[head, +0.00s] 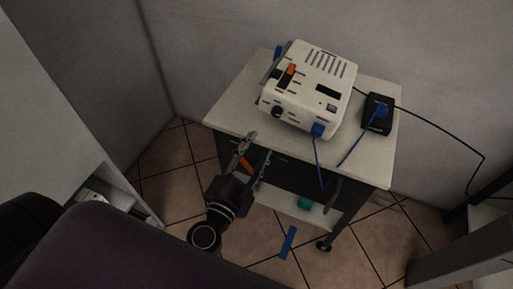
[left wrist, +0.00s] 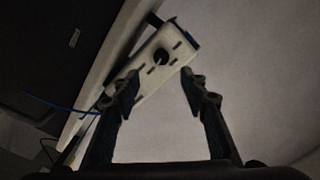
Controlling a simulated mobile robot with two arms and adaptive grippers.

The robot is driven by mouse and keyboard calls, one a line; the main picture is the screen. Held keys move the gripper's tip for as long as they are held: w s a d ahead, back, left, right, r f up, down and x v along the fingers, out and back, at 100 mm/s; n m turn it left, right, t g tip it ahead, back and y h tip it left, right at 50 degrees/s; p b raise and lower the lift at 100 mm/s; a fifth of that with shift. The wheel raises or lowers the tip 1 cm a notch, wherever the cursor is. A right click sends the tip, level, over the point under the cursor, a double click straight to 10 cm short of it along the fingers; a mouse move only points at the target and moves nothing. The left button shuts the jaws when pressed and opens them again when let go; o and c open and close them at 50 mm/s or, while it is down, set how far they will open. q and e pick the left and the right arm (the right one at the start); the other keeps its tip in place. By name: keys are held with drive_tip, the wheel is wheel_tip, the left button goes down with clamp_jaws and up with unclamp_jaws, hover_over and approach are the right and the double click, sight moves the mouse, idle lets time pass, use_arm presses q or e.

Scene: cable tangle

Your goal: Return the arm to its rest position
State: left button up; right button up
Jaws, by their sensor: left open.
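My left gripper (head: 257,157) is open and empty. In the head view it hangs in front of the cart's left front edge, apart from the white device. In the left wrist view my left gripper (left wrist: 162,90) has its fingers spread wide, and the white device (left wrist: 160,62) shows beyond them. In the head view the white device (head: 312,72) sits on the cart top (head: 232,108). A blue plug (head: 318,130) is at its front, with a blue cable hanging down. My right gripper is not in view.
A black box (head: 377,116) with a blue plug lies on the cart's right side, and a black cable runs right from there. The lower shelf (head: 285,203) holds a teal item (head: 305,203). A pale cabinet (head: 75,165) stands left. Walls close off the back.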

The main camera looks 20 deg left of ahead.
use_arm(q)
drive_tip(key=s+a+f+n+g, duration=0.1)
drive_tip(key=s+f+g, duration=0.25)
drive_tip(key=f, duration=0.85)
drive_tip(key=s+a+f+n+g, duration=0.1)
drive_tip(key=s+f+g, duration=0.25)
drive_tip(key=f, duration=0.95)
drive_tip(key=s+a+f+n+g, duration=0.15)
drive_tip(key=s+f, duration=0.25)
drive_tip(key=f, duration=0.8)
drive_tip(key=s+a+f+n+g, duration=0.1)
drive_tip(key=s+f+g, duration=0.1)
drive_tip(key=s+f, duration=0.4)
drive_tip(key=s+f+n+g, duration=0.2)
drive_tip(key=s+f, duration=0.4)
drive_tip(key=s, duration=0.6)
drive_tip(key=s+a+f+n+g, duration=0.1)
drive_tip(key=s+f+g, duration=0.3)
drive_tip(key=s, duration=0.5)
wheel_tip(320, 180, down, 2)
drive_tip(key=shift+s+a+f+n+y, duration=0.25)
drive_tip(key=shift+s+a+n+y, duration=0.05)
drive_tip(key=shift+n, duration=0.05)
drive_tip(key=shift+w+g, duration=0.1)
drive_tip(key=shift+g, duration=0.15)
